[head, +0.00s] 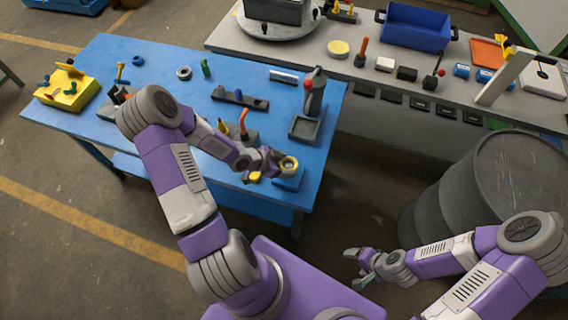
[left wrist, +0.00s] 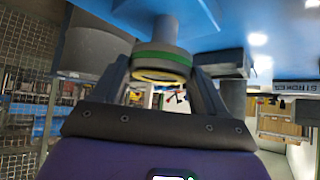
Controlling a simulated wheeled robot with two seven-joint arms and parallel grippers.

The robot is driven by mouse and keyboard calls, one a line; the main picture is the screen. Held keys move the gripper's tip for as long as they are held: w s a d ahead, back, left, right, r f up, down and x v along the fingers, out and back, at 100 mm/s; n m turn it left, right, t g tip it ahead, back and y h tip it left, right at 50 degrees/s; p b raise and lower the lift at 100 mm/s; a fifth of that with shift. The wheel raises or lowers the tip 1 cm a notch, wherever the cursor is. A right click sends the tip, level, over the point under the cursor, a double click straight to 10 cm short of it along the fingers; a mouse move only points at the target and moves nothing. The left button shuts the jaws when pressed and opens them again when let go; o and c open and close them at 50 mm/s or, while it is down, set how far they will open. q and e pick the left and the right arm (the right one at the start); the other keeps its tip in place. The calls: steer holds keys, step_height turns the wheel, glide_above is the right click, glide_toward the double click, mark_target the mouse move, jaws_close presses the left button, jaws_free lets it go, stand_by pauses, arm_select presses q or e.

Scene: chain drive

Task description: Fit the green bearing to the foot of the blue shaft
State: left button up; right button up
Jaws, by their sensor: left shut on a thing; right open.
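My left gripper (head: 279,163) is shut on a ring at the table's front right corner. In the left wrist view this ring is the green bearing (left wrist: 165,57), with a green band and a yellow rim, between the fingers of the left gripper (left wrist: 163,72). A grey round part (left wrist: 157,27) sits against the bearing's far side, towards a blue surface. I cannot tell whether they are joined. I cannot make out the blue shaft for certain. A blue block (head: 289,183) lies just under the gripper. My right gripper (head: 360,267) is open and empty, low and away from the table.
The blue table (head: 130,90) holds a yellow fixture (head: 67,93), a dark bar (head: 240,99), a green cylinder (head: 206,68) and a dark stand with a red knob (head: 308,125). A dark drum (head: 480,190) stands right. A grey bench (head: 340,60) runs behind.

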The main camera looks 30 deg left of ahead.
arm_select(q)
steer(key=shift+f+b, duration=1.7)
steer(key=shift+f, duration=0.4)
steer(key=o, duration=1.3)
steer(key=shift+o, duration=0.2)
steer(key=shift+r, duration=0.1)
steer(key=p+v, duration=0.3)
steer(key=v, duration=0.4)
steer(key=shift+s+p, duration=0.15)
steer(key=shift+p, duration=0.15)
steer(key=shift+a+r, duration=0.1)
steer(key=shift+r, duration=0.05)
